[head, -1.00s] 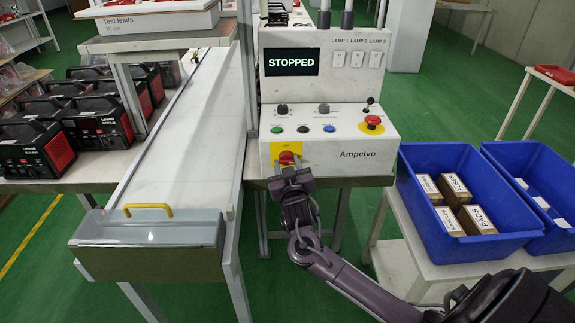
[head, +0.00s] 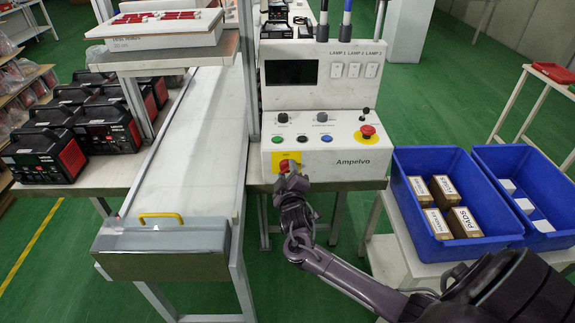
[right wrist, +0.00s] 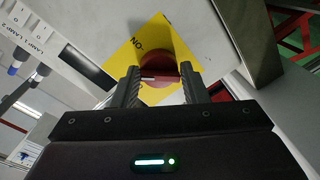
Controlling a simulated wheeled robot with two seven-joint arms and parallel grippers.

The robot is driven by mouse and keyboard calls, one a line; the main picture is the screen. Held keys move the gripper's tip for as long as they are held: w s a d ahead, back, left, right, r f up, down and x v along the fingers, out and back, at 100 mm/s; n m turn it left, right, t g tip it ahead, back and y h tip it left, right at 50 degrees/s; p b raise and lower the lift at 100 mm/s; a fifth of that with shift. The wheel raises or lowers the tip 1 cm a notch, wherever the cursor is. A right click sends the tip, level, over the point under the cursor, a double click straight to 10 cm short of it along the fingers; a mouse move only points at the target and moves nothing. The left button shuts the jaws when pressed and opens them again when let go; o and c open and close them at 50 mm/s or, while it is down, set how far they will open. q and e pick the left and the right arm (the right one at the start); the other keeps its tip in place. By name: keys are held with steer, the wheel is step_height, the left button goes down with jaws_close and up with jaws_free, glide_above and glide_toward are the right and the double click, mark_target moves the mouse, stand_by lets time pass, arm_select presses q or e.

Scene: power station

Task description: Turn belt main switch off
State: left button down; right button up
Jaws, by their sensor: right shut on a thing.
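The belt main switch (head: 284,161) is a red rotary knob on a yellow plate (head: 268,162), low on the front of the white Ampelvo control box (head: 346,159). My right gripper (head: 289,172) is shut on this knob; in the head view it covers part of it. In the right wrist view, the two fingers of the gripper (right wrist: 163,88) stand on either side of the red knob (right wrist: 159,70), whose white mark lies nearly level across the picture. The display (head: 291,72) on the box is dark. My left gripper is not in view.
A red mushroom button (head: 367,131), small knobs and coloured buttons sit on the box's sloped top. The belt (head: 192,150) runs along its left side. Blue bins (head: 405,210) stand on a white table to the right. Green floor is free in front.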

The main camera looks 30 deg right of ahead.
steer(key=n+p, duration=0.1)
steer(key=n, duration=0.1)
steer(key=n+p, duration=0.2)
steer(key=shift+r, duration=0.4)
steer(key=shift+w+f+n+g+h+p, duration=0.1)
steer(key=shift+n+g+h+p, duration=0.35)
steer(key=shift+n+p, duration=1.4)
steer(key=shift+n, duration=0.35)
steer(key=o, duration=0.9)
steer(key=shift+f, duration=0.15)
steer(key=shift+o, duration=0.2)
steer(key=shift+a, duration=0.1)
steer(key=v, duration=0.7)
steer(key=shift+s+a+b, duration=0.15)
steer(key=shift+s+b, duration=0.15)
steer(key=shift+s, duration=0.05)
steer(key=shift+f, duration=0.1)
